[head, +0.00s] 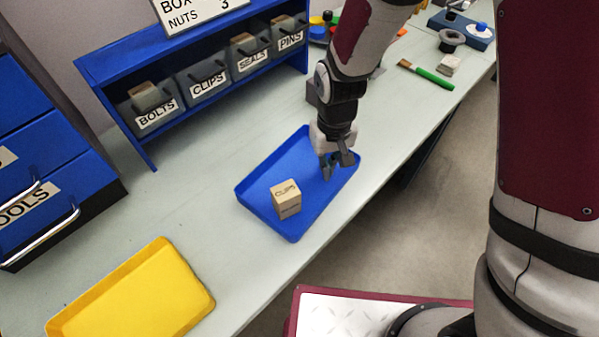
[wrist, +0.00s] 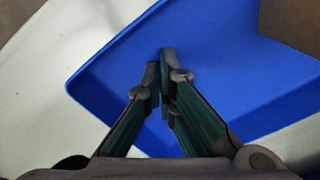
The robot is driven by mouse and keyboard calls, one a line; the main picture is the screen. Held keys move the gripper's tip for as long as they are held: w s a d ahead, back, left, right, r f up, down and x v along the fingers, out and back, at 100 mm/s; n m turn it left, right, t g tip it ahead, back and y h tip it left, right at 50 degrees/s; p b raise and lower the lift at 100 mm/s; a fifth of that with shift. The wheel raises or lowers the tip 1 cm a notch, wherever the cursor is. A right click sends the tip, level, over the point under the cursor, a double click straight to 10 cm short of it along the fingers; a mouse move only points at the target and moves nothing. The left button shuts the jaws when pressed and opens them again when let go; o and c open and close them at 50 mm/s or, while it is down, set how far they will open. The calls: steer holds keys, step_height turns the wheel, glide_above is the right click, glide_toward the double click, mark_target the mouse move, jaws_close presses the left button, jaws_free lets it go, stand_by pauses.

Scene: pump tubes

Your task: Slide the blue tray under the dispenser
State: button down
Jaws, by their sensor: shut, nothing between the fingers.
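The blue tray (head: 262,222) lies on the pale bench near its front edge, with a wooden block labelled CLIPS (head: 286,200) in it. My gripper (head: 337,166) is over the right part of the tray in the head view. In the wrist view, my gripper (wrist: 160,63) is shut with nothing between the fingers, above the floor of the blue tray (wrist: 210,55). I cannot tell whether the fingertips touch the tray. I cannot pick out a dispenser for sure; my arm hides part of the bench behind it.
A yellow tray (head: 150,292) lies at the front left. A blue rack (head: 131,72) with labelled bins stands at the back, and blue drawers (head: 47,170) at the left. A green-handled brush (head: 428,76) lies at the right. Bench between the trays is clear.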

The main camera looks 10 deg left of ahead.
mark_target(378, 130)
steer(key=shift+w+d+b, duration=0.4)
steer(key=shift+w+d, duration=0.65)
steer(key=shift+w, duration=0.25)
steer(key=shift+w+d+b, duration=0.4)
steer(key=shift+w+d, duration=0.6)
steer(key=shift+w, duration=0.4)
steer(key=shift+w+d+b, duration=0.5)
steer(key=shift+w+d, duration=0.6)
steer(key=shift+w, duration=0.25)
steer(key=shift+w+d+b, duration=0.5)
steer(key=shift+w+d, duration=0.55)
steer(key=shift+w, duration=0.25)
steer(key=shift+w+d+b, duration=0.55)
steer(key=shift+w+d, duration=0.5)
steer(key=shift+w, duration=0.3)
steer(key=shift+w+d+b, duration=0.5)
steer(key=shift+w+d, duration=0.5)
steer(key=shift+w, duration=0.35)
steer(key=shift+d, duration=0.1)
steer(key=shift+w, duration=0.1)
steer(key=shift+w+d+r+b, duration=0.15)
steer(key=shift+w+d+b, duration=1.2)
steer(key=shift+w+d, duration=1.05)
steer(key=shift+w, duration=0.1)
